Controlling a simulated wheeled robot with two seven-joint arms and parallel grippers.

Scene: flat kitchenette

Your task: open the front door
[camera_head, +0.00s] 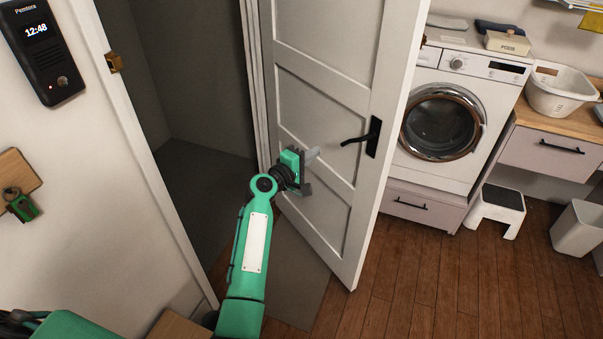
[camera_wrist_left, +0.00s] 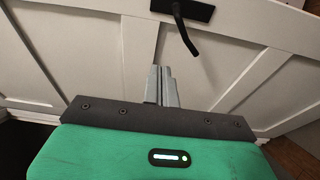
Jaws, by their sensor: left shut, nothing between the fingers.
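The white panelled front door (camera_head: 318,105) stands ajar, swung away from the frame, with a dark opening to its left. Its black lever handle (camera_head: 365,137) sits near the free edge; the handle also shows at the top of the left wrist view (camera_wrist_left: 187,32). My left gripper (camera_head: 312,154) is at the door's face, left of the handle and apart from it. Its fingers are together and empty in the left wrist view (camera_wrist_left: 162,84). I cannot tell whether the fingertips touch the door panel. My right gripper is not in view.
The door frame (camera_head: 140,150) with a brass strike plate (camera_head: 115,62) is at left. A washing machine (camera_head: 450,110) stands behind the door's free edge. A step stool (camera_head: 497,207) and a bin (camera_head: 578,233) are at right. Wooden floor (camera_head: 410,285) is clear in front.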

